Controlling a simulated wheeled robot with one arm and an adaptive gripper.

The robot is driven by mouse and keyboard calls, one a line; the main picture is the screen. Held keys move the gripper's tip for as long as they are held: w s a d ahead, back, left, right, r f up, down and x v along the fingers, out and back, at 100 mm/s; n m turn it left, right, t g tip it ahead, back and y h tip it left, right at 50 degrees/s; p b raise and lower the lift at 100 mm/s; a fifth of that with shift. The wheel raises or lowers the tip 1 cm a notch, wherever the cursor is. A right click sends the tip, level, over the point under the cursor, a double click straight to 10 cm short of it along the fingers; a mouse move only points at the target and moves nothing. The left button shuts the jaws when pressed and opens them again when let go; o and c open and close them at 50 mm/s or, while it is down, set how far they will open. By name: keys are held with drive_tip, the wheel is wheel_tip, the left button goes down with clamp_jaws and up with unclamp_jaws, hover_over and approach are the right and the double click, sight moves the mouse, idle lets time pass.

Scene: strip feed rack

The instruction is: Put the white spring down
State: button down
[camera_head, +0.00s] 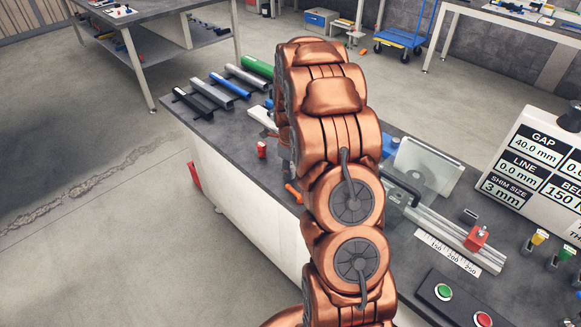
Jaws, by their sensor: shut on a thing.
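I cannot make out the white spring in the head view. My copper-coloured arm rises through the middle of the picture and hides a wide part of the bench (225,135) behind it. My gripper is not clearly visible, as the arm covers the place where its end lies. A small grey part shows at the arm's left edge, but I cannot tell what it is. A pale flat piece lies on the bench just left of the arm.
Black, grey, blue and green strips (230,86) lie at the bench's far left. A red can (262,149) and an orange tool (293,192) are near the left edge. A clear guard (428,168), ruler (447,252), red block (476,238) and display (540,165) stand right.

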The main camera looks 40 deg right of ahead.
drive_tip(key=shift+f, duration=0.1)
drive_tip(key=shift+f, duration=0.1)
drive_tip(key=c, duration=0.9)
unclamp_jaws()
